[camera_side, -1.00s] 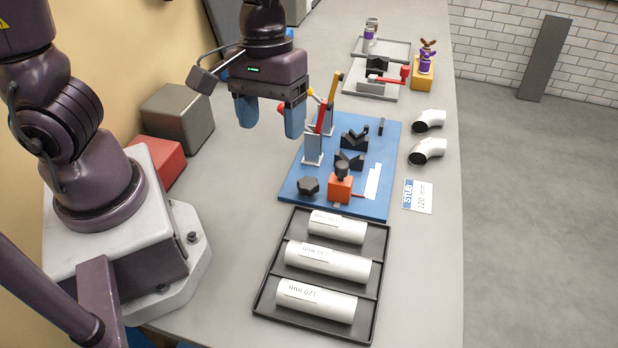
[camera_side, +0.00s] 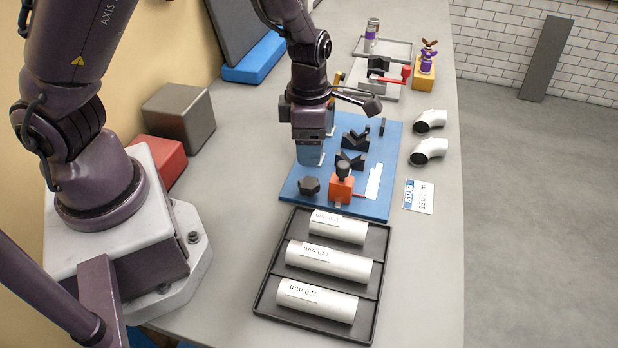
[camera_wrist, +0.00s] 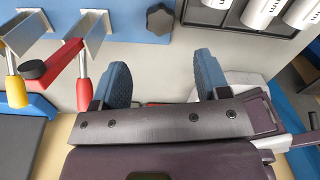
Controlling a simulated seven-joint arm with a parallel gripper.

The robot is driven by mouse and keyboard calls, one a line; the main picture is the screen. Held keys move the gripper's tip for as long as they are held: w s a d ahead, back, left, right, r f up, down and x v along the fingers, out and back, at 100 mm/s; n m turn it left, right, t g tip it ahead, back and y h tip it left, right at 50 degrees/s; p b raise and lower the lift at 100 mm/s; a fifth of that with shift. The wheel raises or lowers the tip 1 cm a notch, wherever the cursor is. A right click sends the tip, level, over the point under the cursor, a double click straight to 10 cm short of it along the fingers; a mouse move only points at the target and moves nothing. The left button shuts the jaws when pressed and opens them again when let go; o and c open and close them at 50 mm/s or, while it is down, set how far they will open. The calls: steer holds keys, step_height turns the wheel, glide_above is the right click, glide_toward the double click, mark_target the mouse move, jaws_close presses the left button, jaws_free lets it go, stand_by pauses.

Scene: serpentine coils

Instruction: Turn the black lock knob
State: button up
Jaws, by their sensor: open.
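The black lock knob (camera_side: 309,187) is a dark, many-sided knob on the near left corner of the blue board (camera_side: 290,192). It also shows at the top middle of the wrist view (camera_wrist: 160,18), where the blue board (camera_wrist: 130,32) is cut off by the frame edge. My gripper (camera_side: 310,154) is in front of the board's left part in the side view, up the picture from the knob. In the wrist view my gripper (camera_wrist: 163,80) has its two blue fingers wide apart with nothing between them. The knob lies beyond the fingertips, apart from them.
An orange block (camera_side: 340,190) with a black round top stands right of the knob. Red (camera_wrist: 84,92) and yellow (camera_wrist: 15,90) handles on metal posts are left of my fingers. A black tray (camera_side: 262,305) of white tubes lies nearer the side camera. Black V-blocks (camera_side: 352,140) stand on the board.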

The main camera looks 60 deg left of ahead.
mark_target(309, 182)
step_height(309, 182, down, 10)
steer(key=shift+r, duration=0.1)
steer(key=shift+c, duration=0.3)
steer(key=c, duration=0.9)
